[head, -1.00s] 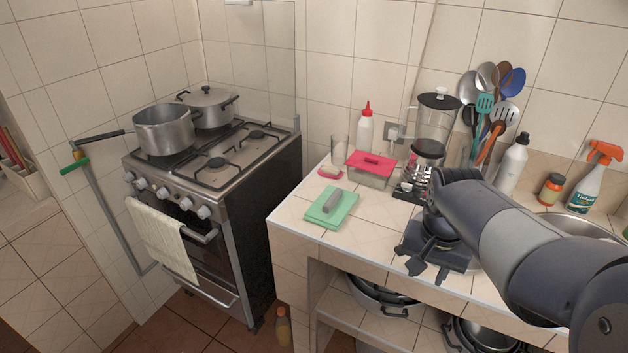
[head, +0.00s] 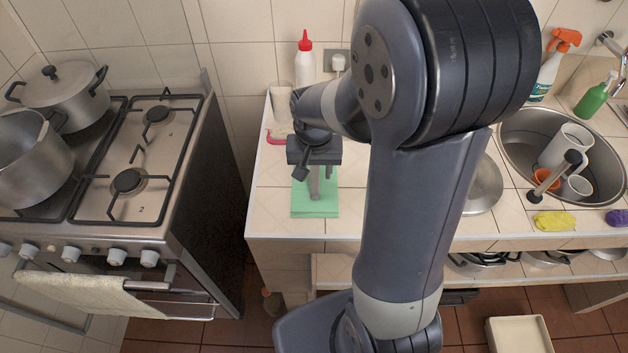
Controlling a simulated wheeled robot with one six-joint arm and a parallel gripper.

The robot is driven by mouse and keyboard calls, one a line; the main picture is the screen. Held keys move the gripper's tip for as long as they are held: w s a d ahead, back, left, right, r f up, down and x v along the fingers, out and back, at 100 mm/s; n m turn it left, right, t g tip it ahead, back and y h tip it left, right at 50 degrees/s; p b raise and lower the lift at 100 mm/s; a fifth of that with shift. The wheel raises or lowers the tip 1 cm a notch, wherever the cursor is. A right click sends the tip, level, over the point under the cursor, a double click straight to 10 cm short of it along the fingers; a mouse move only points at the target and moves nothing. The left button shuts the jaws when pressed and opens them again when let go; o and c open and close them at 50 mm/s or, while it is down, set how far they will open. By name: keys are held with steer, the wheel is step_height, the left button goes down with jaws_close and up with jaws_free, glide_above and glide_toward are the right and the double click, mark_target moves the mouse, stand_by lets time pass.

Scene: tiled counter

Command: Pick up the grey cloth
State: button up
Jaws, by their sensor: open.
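The grey cloth (head: 314,188) is a narrow grey strip lying on top of a folded green cloth (head: 313,208), near the left front of the tiled counter. My gripper (head: 313,172) is over the far part of the grey cloth and points down at it. Its jaws are open, and one dark finger shows at the left of the cloth. The gripper hides the far end of the grey cloth. I cannot tell how high the fingertips are above it or whether they touch it.
A red-capped white bottle (head: 305,64) and a clear glass (head: 282,101) stand behind my gripper. The stove (head: 135,165) is left of the counter across a gap. The sink (head: 525,135) is at the right. My arm hides the counter's middle.

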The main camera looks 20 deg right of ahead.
steer(key=shift+f, duration=0.8)
jaws_close()
